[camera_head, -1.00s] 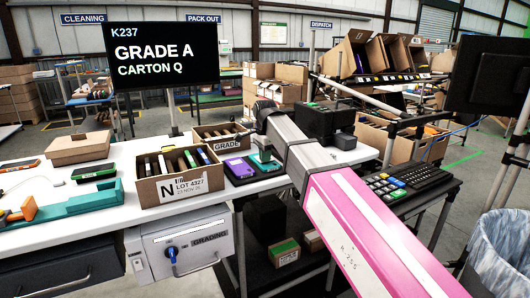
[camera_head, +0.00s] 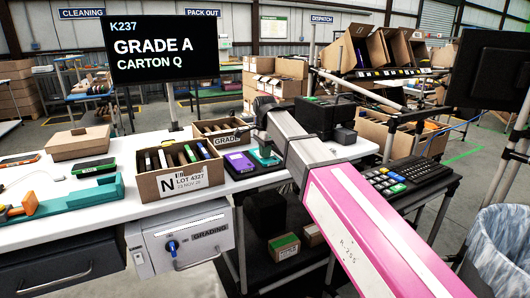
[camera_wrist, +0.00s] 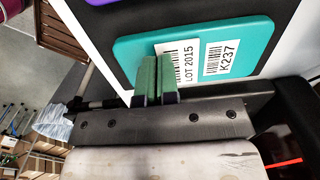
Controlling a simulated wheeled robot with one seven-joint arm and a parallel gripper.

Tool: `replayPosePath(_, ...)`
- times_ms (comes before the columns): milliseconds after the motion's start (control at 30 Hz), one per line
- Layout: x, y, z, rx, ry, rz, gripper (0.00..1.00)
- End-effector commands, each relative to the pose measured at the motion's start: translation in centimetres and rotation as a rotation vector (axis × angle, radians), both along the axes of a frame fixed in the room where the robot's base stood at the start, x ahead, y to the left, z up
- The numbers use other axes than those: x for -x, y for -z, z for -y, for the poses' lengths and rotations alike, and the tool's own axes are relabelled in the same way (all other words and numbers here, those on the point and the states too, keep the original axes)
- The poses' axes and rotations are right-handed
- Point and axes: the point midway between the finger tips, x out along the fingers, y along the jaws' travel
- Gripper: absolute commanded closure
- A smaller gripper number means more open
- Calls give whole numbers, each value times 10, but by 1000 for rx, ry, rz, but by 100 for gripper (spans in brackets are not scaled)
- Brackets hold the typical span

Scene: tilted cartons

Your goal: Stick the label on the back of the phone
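A teal phone (camera_wrist: 222,45) lies back up on a dark mat; it also shows in the head view (camera_head: 277,159), partly hidden by my arm. In the wrist view, a white label reading K237 (camera_wrist: 222,60) lies on the phone's back. It looks flat, beside another white label reading LOT 2015 (camera_wrist: 187,62). My gripper (camera_wrist: 157,60) has its two green-padded fingers close together at the phone's back, just left of the LOT 2015 label and overlapping its edge in view. Nothing shows between the fingers. Whether the tips touch the phone I cannot tell.
A purple phone (camera_head: 239,162) lies left of the teal one. A carton marked N (camera_head: 178,184) holds several phones, with a second carton (camera_head: 222,130) behind it. A black device (camera_head: 322,117) stands behind my arm. A screen (camera_head: 164,50) reads K237, Grade A, Carton Q.

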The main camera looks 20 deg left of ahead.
Motion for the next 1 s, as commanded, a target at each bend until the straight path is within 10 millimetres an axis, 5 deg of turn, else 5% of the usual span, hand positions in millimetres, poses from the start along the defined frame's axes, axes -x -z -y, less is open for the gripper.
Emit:
replayPosePath(433,0,1,0,0,0,0,100)
replayPosePath(567,0,1,0,0,0,0,68)
replayPosePath(1000,-1,-11,-1,-1,0,1,68)
